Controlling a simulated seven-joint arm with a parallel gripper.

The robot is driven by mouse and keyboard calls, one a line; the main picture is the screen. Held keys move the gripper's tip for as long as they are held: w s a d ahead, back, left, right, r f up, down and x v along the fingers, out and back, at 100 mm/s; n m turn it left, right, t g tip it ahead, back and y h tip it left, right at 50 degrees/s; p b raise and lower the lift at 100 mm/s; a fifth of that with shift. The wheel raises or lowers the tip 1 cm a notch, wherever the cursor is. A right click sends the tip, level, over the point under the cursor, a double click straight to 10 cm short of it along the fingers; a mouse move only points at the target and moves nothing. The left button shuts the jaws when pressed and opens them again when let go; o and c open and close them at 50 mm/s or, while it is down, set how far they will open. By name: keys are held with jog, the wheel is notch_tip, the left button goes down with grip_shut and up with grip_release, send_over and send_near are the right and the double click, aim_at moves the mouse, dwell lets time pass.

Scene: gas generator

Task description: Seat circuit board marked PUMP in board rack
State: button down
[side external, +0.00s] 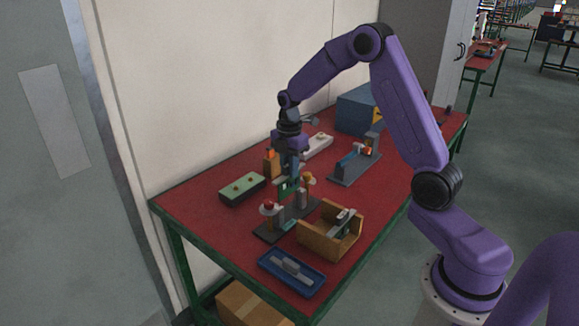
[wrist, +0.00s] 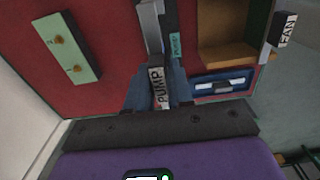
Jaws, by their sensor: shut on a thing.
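My gripper (side external: 289,180) is shut on the circuit board marked PUMP and holds it upright above the table. The board shows as a small green piece (side external: 285,190) under the fingers in the side view. Its white PUMP label (wrist: 158,88) shows between the fingers in the wrist view. Just below is a dark-based stand (side external: 269,235) with upright posts, which looks like the board rack. A teal label (wrist: 176,45), apparently also reading PUMP, lies just beyond the held board. I cannot tell whether the board's lower edge touches the rack.
A wooden box (side external: 316,247) holds a board marked FAN (wrist: 286,28). A blue tray (side external: 308,289) with a grey piece lies at the front. A green-topped box (side external: 242,188) stands left. A blue-grey fixture (side external: 350,172) and a large blue box (side external: 352,112) stand behind.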

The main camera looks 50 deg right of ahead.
aim_at(289, 194)
jog(key=shift+f, duration=4)
jog(key=c, duration=0.9)
grip_release()
jog(key=shift+r, duration=0.1)
notch_tip(289, 194, up, 17)
jog(key=shift+r, duration=0.1)
